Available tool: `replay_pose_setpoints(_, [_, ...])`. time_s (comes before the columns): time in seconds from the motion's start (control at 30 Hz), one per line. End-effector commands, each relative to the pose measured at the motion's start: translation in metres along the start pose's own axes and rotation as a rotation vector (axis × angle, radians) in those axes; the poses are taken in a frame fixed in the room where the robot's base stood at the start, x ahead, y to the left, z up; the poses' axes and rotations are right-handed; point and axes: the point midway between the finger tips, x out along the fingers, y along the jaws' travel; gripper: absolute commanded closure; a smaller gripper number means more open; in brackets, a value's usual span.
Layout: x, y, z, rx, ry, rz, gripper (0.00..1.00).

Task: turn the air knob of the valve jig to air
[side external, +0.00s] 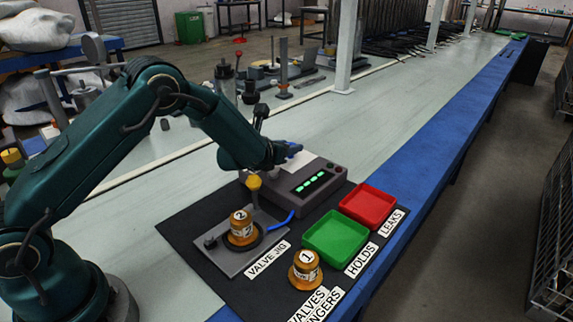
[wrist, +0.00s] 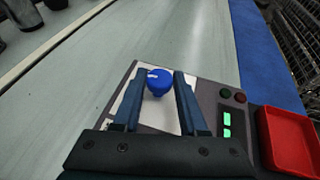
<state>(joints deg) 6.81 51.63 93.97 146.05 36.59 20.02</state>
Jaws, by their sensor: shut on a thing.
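The blue air knob (wrist: 159,83) sits on a white plate at the end of the grey control box (wrist: 208,98). In the wrist view my gripper (wrist: 161,76) has one finger on each side of the knob and is shut on it. A white mark on the knob points to the left. In the side view my gripper (side external: 284,151) is at the box's far left end, and the fingers partly hide the knob. The valve jig (side external: 236,257) holds an orange valve marked 2 (side external: 242,229), and a blue tube runs from the jig toward the box.
The control box (side external: 325,190) has several lit green lights. An orange valve marked 1 (side external: 305,265) stands on the black mat (side external: 240,292). The green tray (side external: 334,238) and red tray (side external: 368,205) look empty.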

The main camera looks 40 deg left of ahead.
Motion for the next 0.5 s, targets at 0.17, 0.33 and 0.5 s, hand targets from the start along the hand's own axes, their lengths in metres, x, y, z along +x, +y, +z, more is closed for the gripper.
replay_pose_setpoints(0.17, [0.0000,0.0015,0.0031,-0.003,-0.009,0.000,1.00])
replay_pose_setpoints(0.33, [-0.0001,0.0014,0.0031,-0.003,-0.009,0.000,0.54])
replay_pose_setpoints(0.5, [-0.0001,0.0009,0.0021,-0.002,-0.006,-0.001,0.29])
